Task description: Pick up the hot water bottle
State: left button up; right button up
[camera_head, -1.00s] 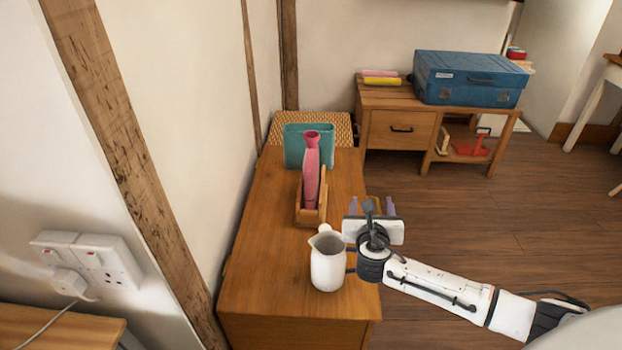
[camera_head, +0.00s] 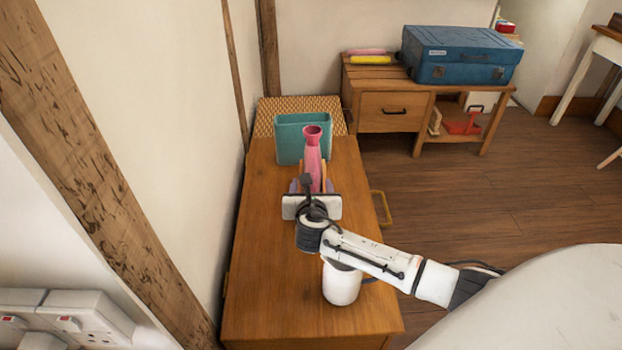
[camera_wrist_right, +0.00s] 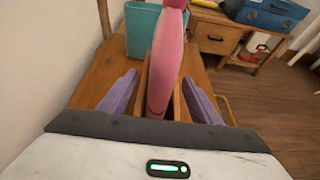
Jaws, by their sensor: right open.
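The pink hot water bottle (camera_head: 313,155) stands upright, neck up, in a wooden holder (camera_head: 325,172) on the wooden cabinet (camera_head: 262,260). Its lower part is hidden in the head view by my right gripper (camera_head: 311,185). In the right wrist view the bottle (camera_wrist_right: 167,60) is in the middle, between the two purple fingers of my open right gripper (camera_wrist_right: 160,85). The fingers are apart from it, one on each side, and point toward it. The holder's wooden sides (camera_wrist_right: 178,106) show beside the bottle. My left gripper is not in view.
A teal bin (camera_head: 289,140) stands just behind the bottle. A white jug (camera_head: 341,286) stands on the cabinet below my right forearm, partly covered by it. The wall is close on the left. A low bench (camera_head: 390,110) with a blue case (camera_head: 460,55) is farther back.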

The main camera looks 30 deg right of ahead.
jog(key=x, duration=0.2)
jog(key=b+x, duration=0.2)
jog(key=x, duration=0.1)
jog(key=shift+w+d+r, duration=0.1)
jog(key=shift+w+d, duration=0.2)
jog(key=shift+d, duration=0.1)
jog(key=shift+c, duration=0.2)
jog(key=c, duration=1.4)
jog(key=shift+r, duration=0.15)
grip_shut()
